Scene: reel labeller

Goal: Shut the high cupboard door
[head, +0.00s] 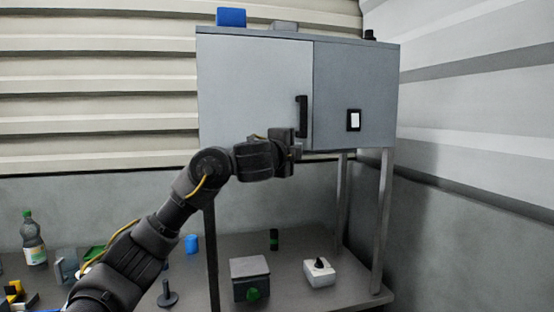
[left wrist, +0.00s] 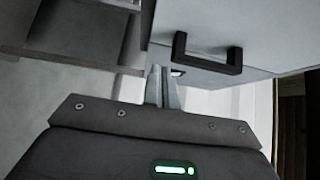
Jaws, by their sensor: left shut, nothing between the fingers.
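The high cupboard (head: 355,75) is a grey box standing on metal legs above the table. Its pale grey door (head: 250,85) faces me, with a black bar handle (head: 301,115) near its right edge. In the head view the door looks about flush with the cupboard; I cannot tell whether a small gap is left. My left gripper (head: 297,150) is shut and empty, at the door's lower right corner below the handle. In the left wrist view its fingertips (left wrist: 162,85) are together close to the door's lower edge, with the handle (left wrist: 207,57) beyond; contact is unclear.
A blue box (head: 231,17) sits on the cupboard. Below, the table carries a grey box with a green knob (head: 250,278), a white box with a black knob (head: 319,271) and a blue cylinder (head: 192,243). A bottle (head: 33,240) stands left. A wall closes the right side.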

